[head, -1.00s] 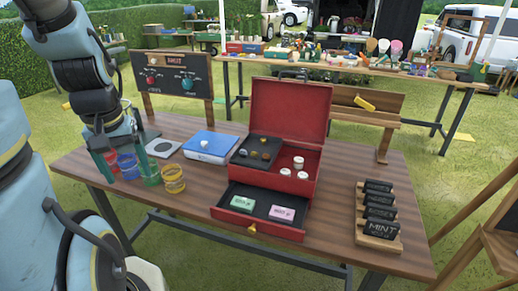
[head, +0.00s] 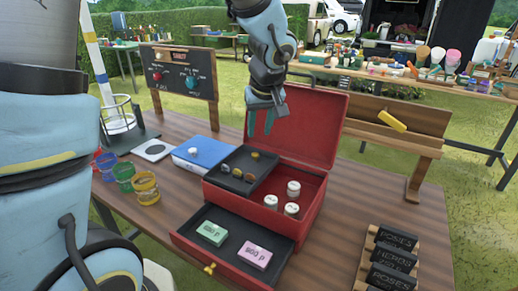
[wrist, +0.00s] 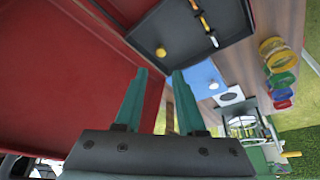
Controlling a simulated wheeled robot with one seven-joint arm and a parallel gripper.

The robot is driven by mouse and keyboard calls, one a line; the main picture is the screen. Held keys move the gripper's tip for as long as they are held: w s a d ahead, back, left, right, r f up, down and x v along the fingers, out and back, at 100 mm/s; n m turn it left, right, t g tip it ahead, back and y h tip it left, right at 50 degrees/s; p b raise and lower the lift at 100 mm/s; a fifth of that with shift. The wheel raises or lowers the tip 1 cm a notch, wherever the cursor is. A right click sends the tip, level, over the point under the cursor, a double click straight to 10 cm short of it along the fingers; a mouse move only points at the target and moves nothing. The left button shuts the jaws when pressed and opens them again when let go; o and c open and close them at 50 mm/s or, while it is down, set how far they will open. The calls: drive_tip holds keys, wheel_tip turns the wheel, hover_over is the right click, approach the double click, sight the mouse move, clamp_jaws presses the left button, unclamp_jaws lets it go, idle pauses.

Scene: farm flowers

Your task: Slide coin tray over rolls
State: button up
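The red cash box (head: 330,125) stands open on the table, lid raised at the back and front drawer (head: 190,240) pulled out. The black coin tray (head: 233,183) sits in the left of the upper compartment with several coins on it. White coin rolls (head: 293,188) stand in the uncovered right part. My gripper (head: 260,125) is above the back left of the box, fingers pointing down, apart and empty. In the wrist view, my gripper (wrist: 165,85) shows two separated green fingers, with the coin tray (wrist: 180,25) beyond and the red lid (wrist: 55,80) at left.
A blue box (head: 195,150) with a white knob lies left of the cash box. Colored ring holders (head: 145,188) stand at the left. The drawer holds a green (head: 212,232) and a pink bundle (head: 255,256). Black signs (head: 390,260) stand at the right. Bare tabletop lies between box and signs.

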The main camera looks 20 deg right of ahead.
sight(256, 154)
drive_tip(key=x, duration=0.9)
drive_tip(key=shift+f, duration=0.2)
drive_tip(key=shift+a, duration=0.1)
clamp_jaws()
idle(1.0)
